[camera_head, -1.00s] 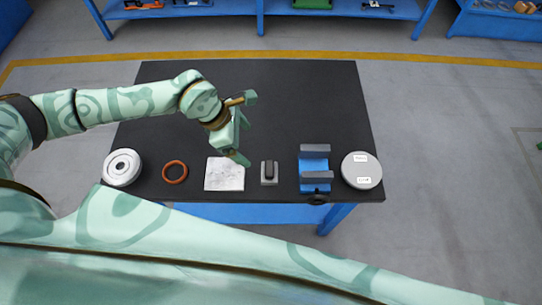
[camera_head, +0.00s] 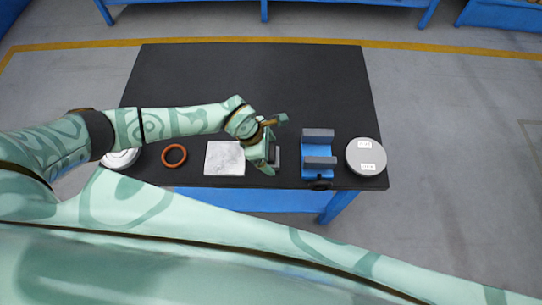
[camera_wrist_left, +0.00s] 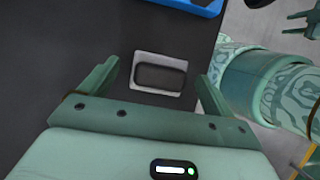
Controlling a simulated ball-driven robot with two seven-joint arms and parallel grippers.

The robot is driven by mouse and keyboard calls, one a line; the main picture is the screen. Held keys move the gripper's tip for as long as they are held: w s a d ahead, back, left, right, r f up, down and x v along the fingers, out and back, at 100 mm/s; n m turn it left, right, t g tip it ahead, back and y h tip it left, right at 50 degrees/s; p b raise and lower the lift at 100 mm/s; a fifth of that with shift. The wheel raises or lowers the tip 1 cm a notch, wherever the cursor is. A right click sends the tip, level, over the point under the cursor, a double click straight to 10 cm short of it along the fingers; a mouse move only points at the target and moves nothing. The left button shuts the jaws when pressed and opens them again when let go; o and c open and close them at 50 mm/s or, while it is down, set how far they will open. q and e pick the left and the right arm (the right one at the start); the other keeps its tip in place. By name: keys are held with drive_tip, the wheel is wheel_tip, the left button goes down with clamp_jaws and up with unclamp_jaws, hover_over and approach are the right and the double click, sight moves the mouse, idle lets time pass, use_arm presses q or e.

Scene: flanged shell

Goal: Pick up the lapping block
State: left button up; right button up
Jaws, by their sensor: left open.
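The lapping block, a small grey rectangular block with a dark raised oblong top, lies on the black tabletop. In the left wrist view the lapping block (camera_wrist_left: 160,75) sits between the fingertips, apart from both. In the head view the lapping block (camera_head: 277,156) is partly hidden by my left gripper (camera_head: 271,150). My left gripper is open and empty over the block, and its two fingers show in the wrist view (camera_wrist_left: 158,82). What seems to be my right gripper (camera_wrist_left: 302,22) shows small at the wrist view's upper right; its jaws are unclear.
On the black table (camera_head: 320,85), a marbled square plate (camera_head: 224,158) lies left of the block, then an orange ring (camera_head: 174,155) and a partly hidden round metal part (camera_head: 122,159). A blue-and-grey cradle (camera_head: 318,155) and a grey labelled disc (camera_head: 366,157) stand right. The table's rear is clear.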

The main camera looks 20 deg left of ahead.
use_arm(q)
drive_tip(key=shift+x, duration=0.85)
drive_tip(key=c, duration=1.3)
drive_tip(key=shift+o, duration=0.2)
drive_tip(key=shift+r, duration=0.1)
drive_tip(key=r, duration=0.1)
drive_tip(key=r+p, duration=0.1)
drive_tip(key=r, duration=0.2)
drive_tip(key=shift+s+d+r, duration=0.1)
drive_tip(key=shift+s, duration=0.2)
drive_tip(key=s+d+r+p, duration=0.3)
drive_tip(key=s+d+r, duration=0.2)
drive_tip(key=s+r, duration=0.3)
drive_tip(key=shift+s+d+r+p, duration=0.35)
drive_tip(key=shift+s+r, duration=0.05)
drive_tip(key=shift+s, duration=1.65)
